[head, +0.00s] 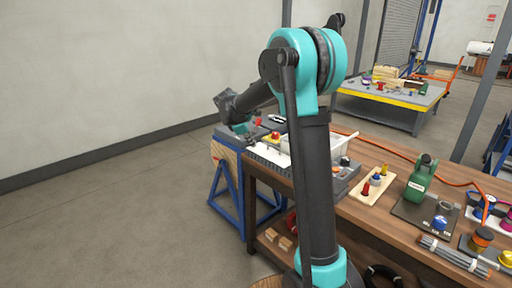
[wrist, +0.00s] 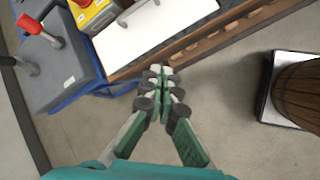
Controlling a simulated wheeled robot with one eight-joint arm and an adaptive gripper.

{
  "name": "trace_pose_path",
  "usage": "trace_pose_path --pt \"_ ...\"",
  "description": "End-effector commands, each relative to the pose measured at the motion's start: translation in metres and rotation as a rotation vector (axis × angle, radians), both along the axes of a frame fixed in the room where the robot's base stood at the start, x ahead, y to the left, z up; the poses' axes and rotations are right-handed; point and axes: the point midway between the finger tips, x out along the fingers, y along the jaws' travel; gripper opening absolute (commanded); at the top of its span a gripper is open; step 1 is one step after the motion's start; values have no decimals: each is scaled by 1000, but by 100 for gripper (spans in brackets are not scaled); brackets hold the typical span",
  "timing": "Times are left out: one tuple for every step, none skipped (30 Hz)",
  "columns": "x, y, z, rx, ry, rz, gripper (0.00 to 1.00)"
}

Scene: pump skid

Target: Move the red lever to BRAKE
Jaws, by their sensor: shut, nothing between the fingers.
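The red lever (wrist: 35,27) shows at the upper left of the wrist view. Its red grip sits on a metal stem rising from a grey box (wrist: 62,70). In the head view a small red spot, likely the lever's grip (head: 258,121), shows at the far left end of the bench. No BRAKE marking can be read. My gripper (wrist: 160,72) is shut and empty in the wrist view, right of the grey box and apart from the lever. In the head view my arm reaches toward that bench end, and the fingers cannot be made out.
A yellow box with a red button (wrist: 92,12) stands beside the lever's box, next to a white panel (wrist: 150,30). A wooden barrel (wrist: 300,92) is at the right of the wrist view. The bench (head: 375,225) carries a green canister (head: 422,180) and several other parts.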

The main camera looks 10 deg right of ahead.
Motion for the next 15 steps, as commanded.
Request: trace_pose_path --pt "-4 -2 0 9 -4 -11 0" --pt "-5 -3 -1 13 -7 -18 0" --pt "-7 -4 -1 18 -10 -25 0" --pt "-9 -5 -1 22 -11 -30 0" --pt "-10 -5 -2 25 -14 -33 0" --pt "-11 -5 -2 29 -15 -38 0" --pt "-12 -6 -2 31 -17 -40 0" --pt "-12 -6 -2 32 -17 -42 0" --pt "-13 -6 -2 34 -17 -43 0" --pt "-13 -6 -2 34 -18 -44 0" --pt "-13 -6 -2 34 -18 -44 0" --pt "-13 -6 -2 34 -18 -44 0" --pt "-13 -6 -2 34 -18 -44 0" --pt "-13 -6 -2 34 -18 -44 0" --pt "-13 -6 -2 34 -18 -44 0"
